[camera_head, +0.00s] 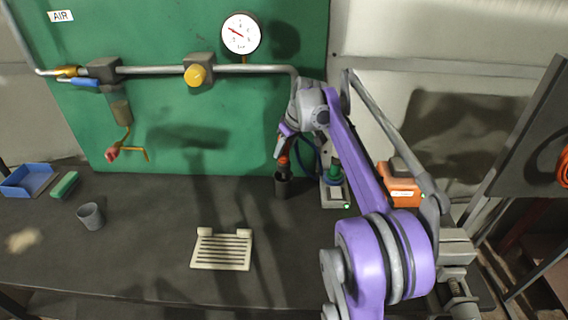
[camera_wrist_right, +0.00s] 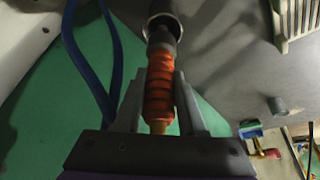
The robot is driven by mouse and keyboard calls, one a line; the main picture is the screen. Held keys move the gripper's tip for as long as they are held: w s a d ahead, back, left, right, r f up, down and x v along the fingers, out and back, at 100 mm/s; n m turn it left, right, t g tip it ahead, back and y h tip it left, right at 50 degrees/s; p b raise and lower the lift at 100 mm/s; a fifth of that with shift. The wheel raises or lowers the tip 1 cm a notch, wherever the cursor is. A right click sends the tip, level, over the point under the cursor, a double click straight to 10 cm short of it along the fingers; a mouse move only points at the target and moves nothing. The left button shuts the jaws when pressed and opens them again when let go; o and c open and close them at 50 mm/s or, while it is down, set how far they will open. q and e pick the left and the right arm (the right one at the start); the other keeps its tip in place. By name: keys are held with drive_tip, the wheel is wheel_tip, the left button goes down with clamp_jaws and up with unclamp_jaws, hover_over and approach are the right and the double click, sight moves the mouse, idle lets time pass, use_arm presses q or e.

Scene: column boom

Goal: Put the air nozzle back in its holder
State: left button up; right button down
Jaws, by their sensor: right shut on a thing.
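The air nozzle has an orange ribbed grip (camera_wrist_right: 160,88) and a grey front end. My right gripper (camera_wrist_right: 161,80) is shut on the orange grip, one finger on each side. In the head view the nozzle (camera_head: 283,162) hangs below my right gripper (camera_head: 281,147), directly over the dark cup-shaped holder (camera_head: 283,188) by the green panel. In the right wrist view the grey end points into the mouth of the holder (camera_wrist_right: 155,24); how deep it sits I cannot tell. My left gripper is not in view.
A blue hose (camera_wrist_right: 92,60) runs beside the nozzle. An orange box (camera_head: 400,190) stands right of the holder. A cream slotted rack (camera_head: 222,266) and a grey cup (camera_head: 91,216) stand on the dark bench. A pressure gauge (camera_head: 241,34) and pipe are on the panel.

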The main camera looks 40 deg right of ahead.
sight(284, 162)
drive_tip(key=shift+x, duration=0.8)
drive_tip(key=shift+s+f, duration=0.2)
drive_tip(key=shift+f, duration=1.6)
drive_tip(key=c, duration=0.5)
unclamp_jaws()
drive_tip(key=shift+f, duration=0.1)
drive_tip(key=v, duration=1.2)
